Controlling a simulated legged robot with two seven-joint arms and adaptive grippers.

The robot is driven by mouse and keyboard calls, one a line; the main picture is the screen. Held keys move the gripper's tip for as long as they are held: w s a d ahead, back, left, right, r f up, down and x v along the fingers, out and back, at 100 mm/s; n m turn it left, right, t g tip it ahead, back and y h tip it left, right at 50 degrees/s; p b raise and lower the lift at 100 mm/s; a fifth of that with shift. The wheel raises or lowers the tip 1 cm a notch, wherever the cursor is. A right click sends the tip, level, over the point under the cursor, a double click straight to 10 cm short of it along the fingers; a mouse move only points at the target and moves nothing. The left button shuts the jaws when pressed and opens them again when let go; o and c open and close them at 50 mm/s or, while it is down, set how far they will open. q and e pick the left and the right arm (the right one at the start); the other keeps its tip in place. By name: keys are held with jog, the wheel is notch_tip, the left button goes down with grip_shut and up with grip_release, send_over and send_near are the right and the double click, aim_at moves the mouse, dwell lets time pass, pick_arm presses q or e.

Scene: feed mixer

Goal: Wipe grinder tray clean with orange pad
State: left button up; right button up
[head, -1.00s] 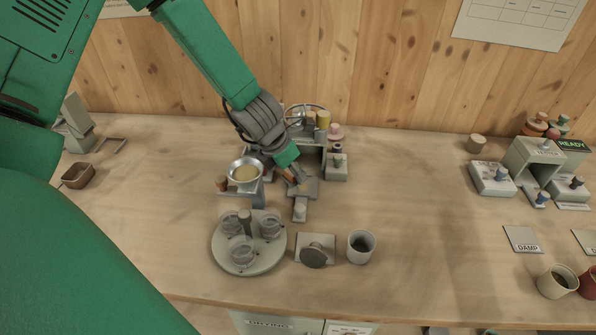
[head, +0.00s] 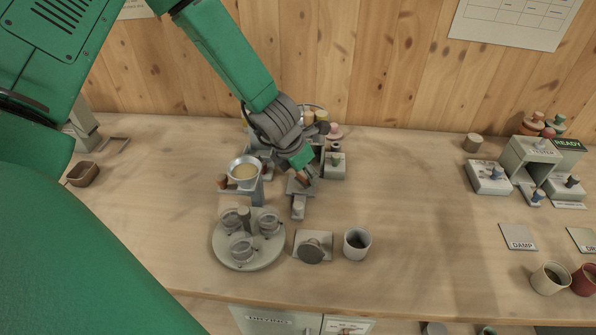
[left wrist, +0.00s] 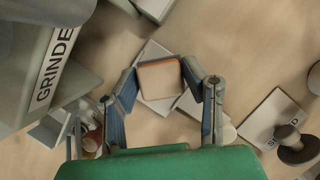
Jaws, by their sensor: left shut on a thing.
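My left gripper (head: 303,177) is shut on the orange pad (left wrist: 158,80), which shows a pale face with an orange rim between the two fingers in the left wrist view (left wrist: 163,85). In the head view the gripper is low over the grey grinder tray (head: 297,190), in front of the grinder, which is partly hidden by my arm. In the left wrist view the tray (left wrist: 187,103) shows partly below the pad. I cannot tell whether the pad touches it. The grinder's labelled side (left wrist: 52,70) is at the left there. My right gripper is not in view.
A metal bowl on a stand (head: 245,171) is close left of the gripper. A round tray with jars (head: 250,256), a dark tamper on a plate (head: 311,251) and a grey cup (head: 357,244) stand in front.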

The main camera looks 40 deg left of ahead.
pick_arm(q)
jog(key=shift+w+d, duration=0.25)
jog(key=shift+d, duration=0.2)
jog(key=shift+w+d, duration=0.2)
jog(key=shift+d, duration=0.25)
jog(key=shift+w+d, duration=0.2)
jog(key=shift+d, duration=0.05)
jog(key=shift+a+f, duration=0.1)
jog(key=shift+a, duration=0.3)
jog(key=shift+p, duration=0.35)
jog(key=r+p, duration=0.2)
jog(key=r, duration=0.1)
jog(key=r+p, duration=0.1)
jog(key=p, duration=0.1)
jog(key=shift+d+r, duration=0.35)
jog(key=shift+r, duration=0.05)
jog(key=shift+r+p, duration=0.65)
jog(key=shift+r, duration=0.05)
jog(key=shift+a+f, duration=0.1)
jog(key=shift+a, duration=0.25)
jog(key=r+p, duration=0.3)
jog(key=shift+d+r, duration=0.15)
jog(key=shift+d, duration=0.1)
